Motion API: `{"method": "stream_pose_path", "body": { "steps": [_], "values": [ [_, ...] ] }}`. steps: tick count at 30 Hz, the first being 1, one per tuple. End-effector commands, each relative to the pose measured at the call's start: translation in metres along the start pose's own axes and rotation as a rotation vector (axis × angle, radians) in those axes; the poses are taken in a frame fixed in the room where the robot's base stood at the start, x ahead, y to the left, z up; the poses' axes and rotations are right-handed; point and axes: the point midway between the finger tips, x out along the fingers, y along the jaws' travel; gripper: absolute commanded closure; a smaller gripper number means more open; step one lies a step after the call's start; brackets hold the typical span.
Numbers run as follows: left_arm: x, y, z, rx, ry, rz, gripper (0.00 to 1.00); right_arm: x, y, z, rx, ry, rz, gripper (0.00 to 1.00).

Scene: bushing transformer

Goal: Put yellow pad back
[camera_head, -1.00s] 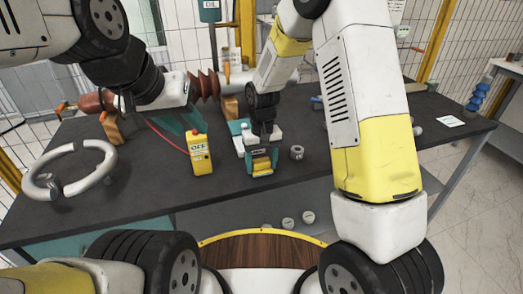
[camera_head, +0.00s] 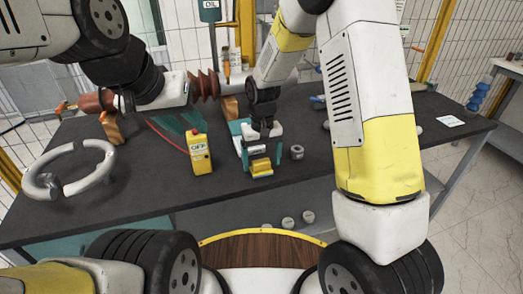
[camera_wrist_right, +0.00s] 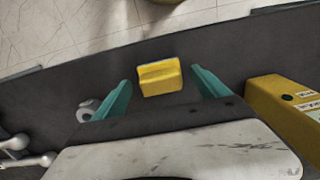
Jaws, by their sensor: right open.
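The small yellow pad (camera_head: 261,167) lies on the dark table near its front edge. In the right wrist view the pad (camera_wrist_right: 159,78) shows in the gap between two teal fingers, with dark table visible around it and clear space on both sides. My right gripper (camera_head: 259,152) is open and empty just above and behind the pad. Its spread fingers also show in the right wrist view (camera_wrist_right: 161,84). My left gripper (camera_head: 182,122) is at the left, by the reddish-brown ribbed bushing (camera_head: 205,85); its fingertips are partly hidden, so its opening is unclear.
A yellow control box (camera_head: 199,153) marked OFF stands left of the pad, with a red cable. A grey ring-shaped part (camera_head: 297,152) lies right of the pad. The table (camera_head: 135,190) is bare at front left.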

Motion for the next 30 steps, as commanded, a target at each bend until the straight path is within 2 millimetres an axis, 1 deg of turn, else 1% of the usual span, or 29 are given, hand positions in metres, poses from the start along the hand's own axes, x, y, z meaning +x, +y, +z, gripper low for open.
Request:
{"method": "stream_pose_path", "body": {
  "steps": [1,3,9,12,17,20,23,25,27,29,30],
  "values": [
    [0.000,0.000,0.000,0.000,0.000,0.000,0.64,-0.011,0.000,-0.001,0.000,0.006,-0.001,0.15],
    [0.000,0.000,0.000,0.000,0.000,0.000,0.64,-0.027,0.000,-0.001,0.000,0.007,-0.001,0.15],
    [0.000,0.000,0.000,0.000,0.000,0.000,0.64,-0.070,0.000,-0.001,0.000,0.005,-0.001,0.15],
    [0.000,0.000,0.000,0.000,0.000,0.000,0.64,-0.086,0.000,-0.001,0.000,0.005,-0.001,0.15],
    [0.000,0.000,0.000,0.000,0.000,0.000,0.64,-0.102,0.000,0.000,0.000,0.003,-0.001,0.15],
    [0.000,0.000,0.000,0.000,0.000,0.000,0.64,-0.114,0.004,0.004,0.009,0.018,-0.008,0.15],
    [0.000,0.000,0.000,0.000,0.000,0.000,0.64,-0.138,0.016,0.019,0.032,0.061,-0.027,0.15],
    [0.000,0.000,0.000,0.000,0.000,0.000,0.64,-0.162,0.027,0.035,0.056,0.110,-0.046,0.15],
    [0.000,0.000,0.000,0.000,0.000,0.000,0.64,-0.185,0.038,0.057,0.083,0.166,-0.064,0.15],
    [0.000,0.000,0.000,0.000,0.000,0.000,0.64,-0.203,0.047,0.077,0.105,0.214,-0.077,0.15],
    [0.000,0.000,0.000,0.000,0.000,0.000,0.64,-0.213,0.052,0.092,0.120,0.246,-0.084,0.15]
  ]
}}
